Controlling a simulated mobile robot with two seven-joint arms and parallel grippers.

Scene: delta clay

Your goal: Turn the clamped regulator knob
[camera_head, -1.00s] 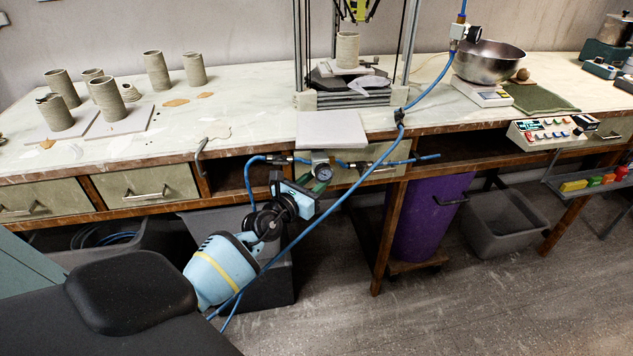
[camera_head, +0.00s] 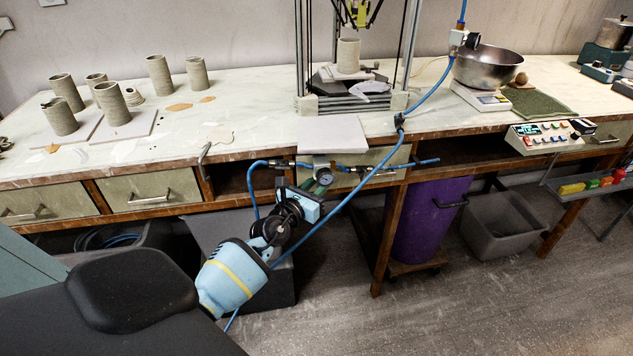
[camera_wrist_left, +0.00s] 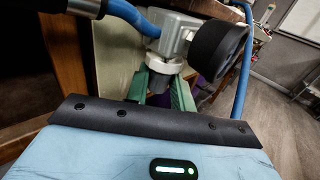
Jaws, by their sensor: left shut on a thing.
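The regulator (camera_wrist_left: 180,35) is a grey metal body on a blue air line under the front edge of the workbench. Its round dial gauge (camera_head: 325,176) faces up in the head view; in the left wrist view the gauge (camera_wrist_left: 222,52) is a black drum seen from the side. The knob (camera_wrist_left: 163,68) hangs below the body. My left gripper (camera_head: 319,190) reaches it from below, and its green fingers (camera_wrist_left: 163,88) are shut around the knob. The fingers hide part of the knob, so its turn angle cannot be read. My right gripper is out of view.
Blue hoses (camera_head: 358,165) run beside the regulator, one passing close to my left arm. The bench edge, drawers (camera_head: 150,190) and a grey board (camera_head: 332,134) lie just above.

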